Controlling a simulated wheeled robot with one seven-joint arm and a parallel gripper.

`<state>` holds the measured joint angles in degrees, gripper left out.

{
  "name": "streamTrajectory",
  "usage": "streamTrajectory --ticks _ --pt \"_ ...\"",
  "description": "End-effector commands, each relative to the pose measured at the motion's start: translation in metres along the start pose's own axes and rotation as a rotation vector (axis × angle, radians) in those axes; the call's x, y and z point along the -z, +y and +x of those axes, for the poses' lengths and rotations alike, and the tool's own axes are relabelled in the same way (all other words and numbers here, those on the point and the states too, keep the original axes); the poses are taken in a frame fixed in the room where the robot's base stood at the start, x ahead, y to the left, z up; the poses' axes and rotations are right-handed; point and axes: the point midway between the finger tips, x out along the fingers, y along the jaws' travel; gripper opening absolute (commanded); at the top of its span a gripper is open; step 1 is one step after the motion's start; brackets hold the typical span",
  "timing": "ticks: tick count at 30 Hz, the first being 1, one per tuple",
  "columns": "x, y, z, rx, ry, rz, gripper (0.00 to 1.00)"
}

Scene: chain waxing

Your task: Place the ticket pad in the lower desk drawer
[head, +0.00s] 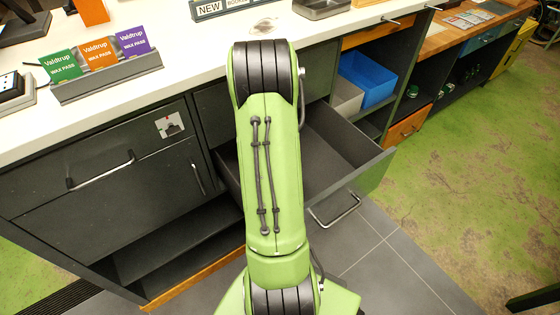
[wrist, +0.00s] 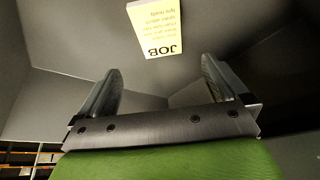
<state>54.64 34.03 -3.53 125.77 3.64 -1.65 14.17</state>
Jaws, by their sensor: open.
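The ticket pad (wrist: 155,28), pale yellow with "JOB" printed on it, shows at the top of the wrist view. It rests on a grey surface inside what looks like the open drawer. My gripper (wrist: 158,72) is open, with its two fingers apart and empty. The pad is beyond the fingertips, apart from them. In the head view the lower desk drawer (head: 322,150) is pulled out, with a metal handle on its front. My green arm covers its left part and hides the pad and my gripper there.
The white counter (head: 200,80) above holds a rack of wax pass cards (head: 105,85) and a metal tray (head: 322,8). A blue bin (head: 368,78) sits on a shelf right of the drawer. The floor to the right is clear.

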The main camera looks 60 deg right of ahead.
Motion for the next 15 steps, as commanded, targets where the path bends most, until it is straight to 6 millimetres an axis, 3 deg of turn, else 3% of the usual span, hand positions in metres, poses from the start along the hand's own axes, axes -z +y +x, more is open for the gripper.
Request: streamTrajectory --ticks 3,8,11,14,15 --pt "0.000 0.000 -0.012 0.000 -0.001 0.001 1.00" --pt "-0.001 0.000 -0.013 -0.001 -0.002 0.001 1.00" --pt "0.000 -0.010 -0.023 0.014 0.005 -0.023 1.00" --pt "-0.004 -0.047 -0.066 0.071 0.018 -0.122 1.00" --pt "-0.011 -0.066 -0.091 0.103 0.023 -0.183 1.00"
